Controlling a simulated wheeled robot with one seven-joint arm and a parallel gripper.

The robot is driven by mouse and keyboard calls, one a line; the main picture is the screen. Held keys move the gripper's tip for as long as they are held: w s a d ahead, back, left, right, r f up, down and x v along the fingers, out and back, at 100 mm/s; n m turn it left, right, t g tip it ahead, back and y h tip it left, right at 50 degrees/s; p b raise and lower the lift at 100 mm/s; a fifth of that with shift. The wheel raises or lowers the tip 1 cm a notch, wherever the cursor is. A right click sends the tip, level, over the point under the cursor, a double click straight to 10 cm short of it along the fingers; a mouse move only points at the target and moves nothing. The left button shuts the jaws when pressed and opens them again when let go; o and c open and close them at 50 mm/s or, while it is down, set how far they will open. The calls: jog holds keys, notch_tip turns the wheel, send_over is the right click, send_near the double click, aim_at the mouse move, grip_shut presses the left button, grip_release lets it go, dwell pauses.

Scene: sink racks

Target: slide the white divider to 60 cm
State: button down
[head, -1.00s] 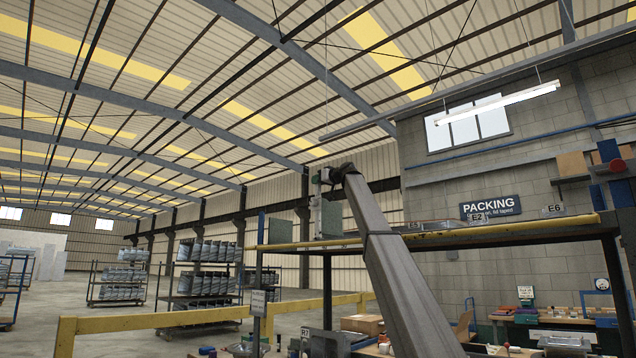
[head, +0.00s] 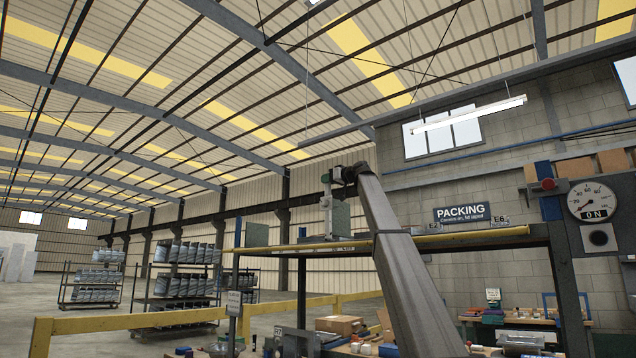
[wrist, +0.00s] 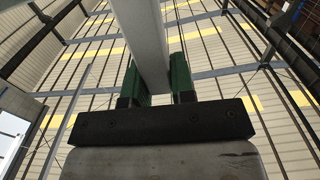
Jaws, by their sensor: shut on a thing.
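The white divider (head: 328,206) stands upright on the raised shelf, towards its left end, and looks like a thin pale strip from here. My gripper (head: 332,177) is at its top, with green fingers shut on it. In the wrist view the pale divider (wrist: 145,40) runs between the two green fingers of my gripper (wrist: 158,78). The shelf's yellow front edge (head: 420,233) carries a small scale (head: 330,246) below the divider. Its figures are too small to read. My arm hides part of the shelf.
A grey-green panel (head: 256,233) stands at the shelf's left end, another (head: 341,216) just right of the divider. Labels E2 and E6 (head: 499,220) sit farther right. A dial gauge (head: 592,201) is at the right. A yellow rail (head: 130,321) crosses the lower left.

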jog(key=v, duration=0.5)
jog(key=shift+s+f, duration=0.1)
jog(key=c, duration=1)
grip_release()
jog(key=shift+d, duration=0.1)
jog(key=shift+o, duration=0.2)
jog(key=v, duration=1.1)
